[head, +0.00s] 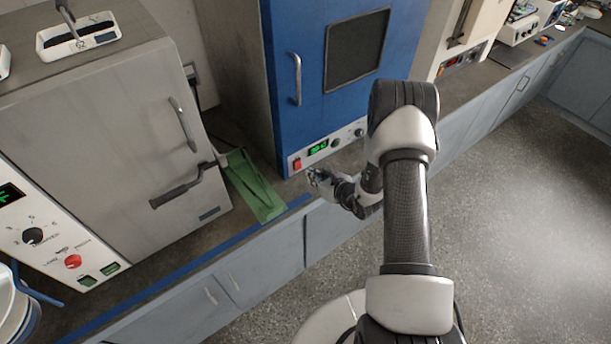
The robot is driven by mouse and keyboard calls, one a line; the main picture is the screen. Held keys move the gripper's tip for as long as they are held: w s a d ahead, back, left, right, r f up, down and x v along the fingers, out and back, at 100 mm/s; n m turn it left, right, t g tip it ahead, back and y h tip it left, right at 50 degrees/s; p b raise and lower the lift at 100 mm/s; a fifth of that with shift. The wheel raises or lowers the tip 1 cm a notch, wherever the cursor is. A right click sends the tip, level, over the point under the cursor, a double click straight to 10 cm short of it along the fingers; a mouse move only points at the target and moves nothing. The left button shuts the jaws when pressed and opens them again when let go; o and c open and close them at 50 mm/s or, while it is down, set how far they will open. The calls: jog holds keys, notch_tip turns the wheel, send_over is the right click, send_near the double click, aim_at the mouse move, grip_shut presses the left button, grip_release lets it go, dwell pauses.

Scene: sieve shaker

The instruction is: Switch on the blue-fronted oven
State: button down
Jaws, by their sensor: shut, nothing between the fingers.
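The blue-fronted oven (312,76) stands on the bench at the top centre, its door closed, with a vertical handle and a dark window. Its pale control strip along the bottom has a red switch (297,163) at the left end, a lit green display (319,149) and dark round controls to the right. My gripper (314,178) is shut and empty, just below and right of the red switch, in front of the strip. I cannot tell whether it touches the panel. The switch's tilt is too small to read.
A grey oven (105,150) with a lever handle stands to the left, its white panel carrying knobs. A green tray-like piece (253,187) lies on the bench between the ovens. Blue tape (165,283) runs along the bench edge. Open floor (540,200) lies to the right.

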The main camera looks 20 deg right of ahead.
jog(key=s+d+r, duration=0.2)
jog(key=s+r, duration=0.2)
jog(key=shift+d+r+p, duration=0.15)
jog(key=shift+d+p, duration=0.05)
jog(key=shift+p, duration=0.15)
